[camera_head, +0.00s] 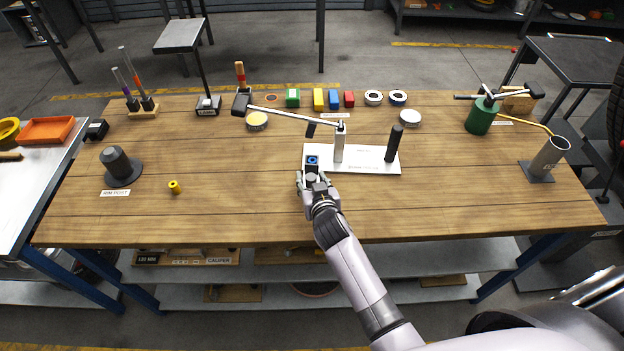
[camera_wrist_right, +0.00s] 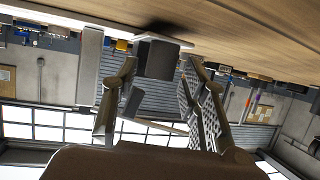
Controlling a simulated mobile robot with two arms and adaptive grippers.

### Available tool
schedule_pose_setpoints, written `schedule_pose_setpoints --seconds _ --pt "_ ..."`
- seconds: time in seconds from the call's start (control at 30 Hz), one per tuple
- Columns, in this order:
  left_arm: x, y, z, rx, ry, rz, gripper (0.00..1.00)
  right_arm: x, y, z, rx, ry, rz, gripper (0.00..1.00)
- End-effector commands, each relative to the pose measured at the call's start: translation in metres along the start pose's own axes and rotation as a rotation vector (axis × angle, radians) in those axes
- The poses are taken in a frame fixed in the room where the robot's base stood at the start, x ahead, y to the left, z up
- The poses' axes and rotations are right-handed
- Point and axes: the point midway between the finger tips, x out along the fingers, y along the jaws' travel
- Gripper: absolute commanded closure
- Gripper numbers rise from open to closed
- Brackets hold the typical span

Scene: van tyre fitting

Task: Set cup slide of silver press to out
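The silver press stands near the middle of the bench in the head view, with a pale base plate (camera_head: 365,163), a silver post (camera_head: 339,143) and a long lever (camera_head: 285,115) reaching left. A small dark block with a blue round top, seemingly the cup slide (camera_head: 312,161), sits at the plate's left end. My right gripper (camera_head: 313,182) is at its near side. In the right wrist view a dark block (camera_wrist_right: 157,58) lies between and beyond the open fingers (camera_wrist_right: 155,100); contact cannot be told. My left gripper is not in view.
A black upright handle (camera_head: 394,143) stands on the plate's right part. A yellow piece (camera_head: 174,187) and a dark post (camera_head: 118,163) are on the left. A green can (camera_head: 481,116) and a grey cylinder (camera_head: 550,157) are on the right. The front right bench is clear.

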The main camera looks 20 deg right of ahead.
Motion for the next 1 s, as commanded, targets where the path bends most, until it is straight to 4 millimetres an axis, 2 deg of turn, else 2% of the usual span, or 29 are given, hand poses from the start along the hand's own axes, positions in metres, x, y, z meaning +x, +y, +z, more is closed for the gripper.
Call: schedule_pose_setpoints --seconds 0.07,0.57,1.0 --pt "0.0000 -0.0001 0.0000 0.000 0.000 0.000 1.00 0.0001 0.0000 0.0000 0.000 0.000 0.000 0.67" --pt "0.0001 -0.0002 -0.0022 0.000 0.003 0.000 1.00 0.0001 0.0001 -0.0003 0.000 0.001 0.000 1.00" --pt "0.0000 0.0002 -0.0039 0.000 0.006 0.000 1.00 -0.0003 -0.0001 -0.0005 0.000 0.001 0.000 1.00"
